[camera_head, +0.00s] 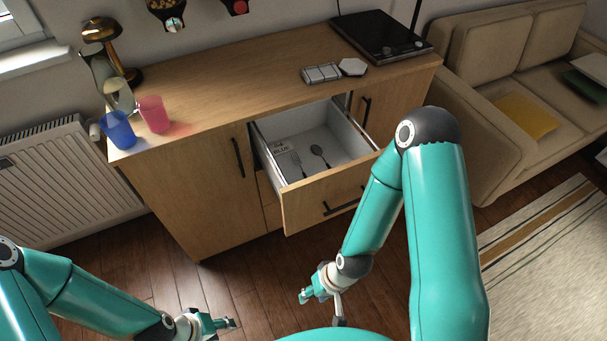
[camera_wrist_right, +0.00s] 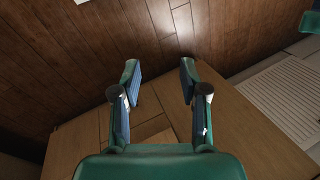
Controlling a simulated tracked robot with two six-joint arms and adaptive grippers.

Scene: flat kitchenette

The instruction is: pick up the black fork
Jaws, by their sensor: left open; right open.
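The black fork (camera_head: 296,164) lies in the open drawer (camera_head: 330,193), on its pale floor toward the left side. A dark spoon (camera_head: 320,154) lies to its right, apart from it. My right gripper (camera_head: 320,306) is outside the drawer, in front of and below it in the picture. It is open and empty; the right wrist view shows its two fingers (camera_wrist_right: 159,80) spread apart with nothing between them. My left gripper (camera_head: 227,323) is open, low in the picture over the wooden floor, well away from the fork.
A small lettered card (camera_head: 280,146) lies in the drawer near the fork. On the cabinet top (camera_head: 230,90) stand a blue cup (camera_head: 119,130), a pink cup (camera_head: 154,114), a lamp (camera_head: 101,31) and a black hob (camera_head: 381,36). A sofa (camera_head: 500,110) is at right.

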